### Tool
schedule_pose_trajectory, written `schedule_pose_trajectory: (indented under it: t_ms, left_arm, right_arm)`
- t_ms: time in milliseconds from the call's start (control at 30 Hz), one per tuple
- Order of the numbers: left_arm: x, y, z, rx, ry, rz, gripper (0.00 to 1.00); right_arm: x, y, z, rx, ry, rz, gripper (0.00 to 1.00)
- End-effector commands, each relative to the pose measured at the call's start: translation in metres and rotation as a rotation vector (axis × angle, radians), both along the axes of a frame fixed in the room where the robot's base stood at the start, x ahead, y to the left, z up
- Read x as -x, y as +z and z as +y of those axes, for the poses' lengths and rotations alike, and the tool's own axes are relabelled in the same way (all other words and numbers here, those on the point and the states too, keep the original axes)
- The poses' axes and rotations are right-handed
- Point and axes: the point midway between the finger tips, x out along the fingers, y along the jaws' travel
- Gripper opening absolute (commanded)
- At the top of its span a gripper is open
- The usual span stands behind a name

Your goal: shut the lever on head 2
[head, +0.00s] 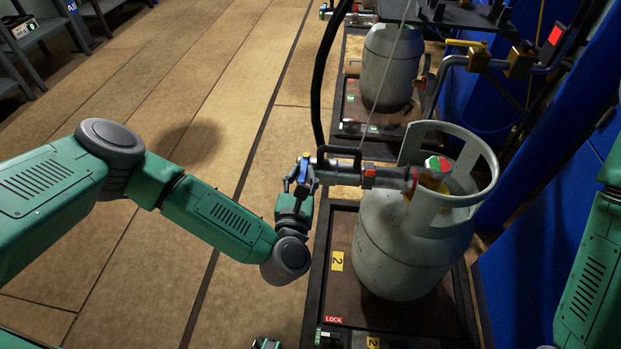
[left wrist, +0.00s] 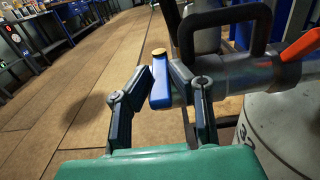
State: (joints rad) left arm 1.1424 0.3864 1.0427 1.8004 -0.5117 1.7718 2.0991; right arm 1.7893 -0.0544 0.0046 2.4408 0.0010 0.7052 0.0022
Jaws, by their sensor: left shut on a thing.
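The filling head (head: 340,172) of place 2 lies level against the valve of a grey gas cylinder (head: 400,258) on the scale marked 2. It has a black loop handle and an orange part near the valve. It also shows in the left wrist view (left wrist: 240,75). Its blue lever (left wrist: 160,82) has a brass-coloured end and sits between my left fingers. My left gripper (head: 302,178) is shut on the lever at the left end of the head; in the left wrist view its fingers (left wrist: 162,88) flank the lever. The lever's far end is partly hidden.
A black hose (head: 321,75) rises from the head. The scale platform (head: 340,295) has a red LOCK label. Another grey cylinder (head: 390,65) stands on a scale behind. Pipes with a yellow handle (head: 466,43) hang at upper right.

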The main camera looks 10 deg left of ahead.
Motion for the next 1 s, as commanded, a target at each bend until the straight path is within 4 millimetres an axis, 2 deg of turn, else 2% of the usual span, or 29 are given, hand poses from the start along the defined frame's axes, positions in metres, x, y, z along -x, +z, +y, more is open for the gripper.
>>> schedule_pose_trajectory:
  t_ms: [467, 500, 533, 567, 867, 1000]
  left_arm:
    - [-0.003, 0.001, -0.001, -0.004, 0.007, -0.002, 0.0]
    - [-0.003, 0.001, -0.001, -0.004, 0.007, -0.002, 0.19]
    - [-0.003, 0.001, -0.001, -0.004, 0.007, -0.002, 0.3]
    - [-0.003, 0.001, -0.001, -0.004, 0.007, -0.002, 0.36]
    - [-0.002, 0.001, -0.001, -0.004, 0.006, -0.001, 0.36]
    - [0.008, 0.0, -0.003, -0.004, 0.003, 0.001, 0.36]
  right_arm:
    - [0.0, 0.0, 0.0, 0.0, 0.001, 0.0, 0.0]
    - [0.0, 0.0, 0.0, 0.0, 0.001, 0.0, 0.0]
    - [0.0, 0.0, 0.0, 0.0, 0.001, 0.0, 0.0]
    - [0.0, 0.0, 0.0, 0.0, 0.0, 0.0, 0.0]
    - [0.0, 0.0, 0.0, 0.0, 0.0, -0.001, 0.0]
    - [0.002, 0.0, 0.0, 0.0, 0.0, -0.002, 0.0]
